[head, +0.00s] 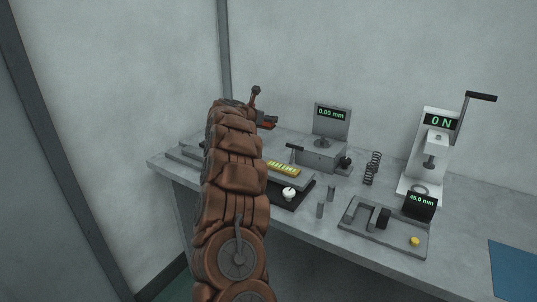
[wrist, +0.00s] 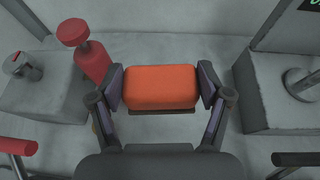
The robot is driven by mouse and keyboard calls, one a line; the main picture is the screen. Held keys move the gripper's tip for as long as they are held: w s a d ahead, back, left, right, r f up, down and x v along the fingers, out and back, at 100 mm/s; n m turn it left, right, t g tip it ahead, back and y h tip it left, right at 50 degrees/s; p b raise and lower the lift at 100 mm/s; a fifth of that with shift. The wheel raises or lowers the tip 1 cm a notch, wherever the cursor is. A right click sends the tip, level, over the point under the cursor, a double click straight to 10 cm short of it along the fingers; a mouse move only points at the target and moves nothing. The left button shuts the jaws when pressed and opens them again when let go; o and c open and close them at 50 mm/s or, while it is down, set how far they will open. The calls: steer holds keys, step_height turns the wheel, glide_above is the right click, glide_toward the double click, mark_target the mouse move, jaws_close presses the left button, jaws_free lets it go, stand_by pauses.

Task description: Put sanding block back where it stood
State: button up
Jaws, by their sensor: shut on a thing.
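The sanding block (wrist: 160,86) is an orange block with rounded edges and a dark strip along its lower side. It shows in the middle of the wrist view. My gripper (wrist: 161,88) is shut on it, with one finger pad pressed on its left end and one on its right end. In the head view my arm covers much of the left part of the bench, and my gripper (head: 268,123) shows only partly beyond it at the back of the bench. A small orange patch there is probably the block. I cannot tell whether the block touches the bench top.
In the wrist view a red-capped post (wrist: 88,55) stands close left of the block, and a grey box (wrist: 285,95) stands to the right. In the head view a 0.00 mm gauge (head: 322,150), a spring (head: 372,168) and a press (head: 428,160) stand further right.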

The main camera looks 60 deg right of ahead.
mark_target(268, 149)
steer(key=shift+s+d+f+m+g+b, duration=0.2)
steer(key=shift+s+d+m+g+b, duration=0.15)
steer(key=shift+d+m+g, duration=0.3)
step_height(268, 149, down, 10)
steer(key=shift+d+r+b, duration=0.1)
steer(key=shift+b, duration=0.8)
steer(key=o, duration=1.2)
steer(key=shift+s, duration=0.1)
steer(key=shift+r, duration=0.1)
steer(key=shift+a+r, duration=0.1)
steer(key=shift+a, duration=0.5)
steer(key=shift+b+v, duration=0.95)
steer(key=shift+v, duration=4.45)
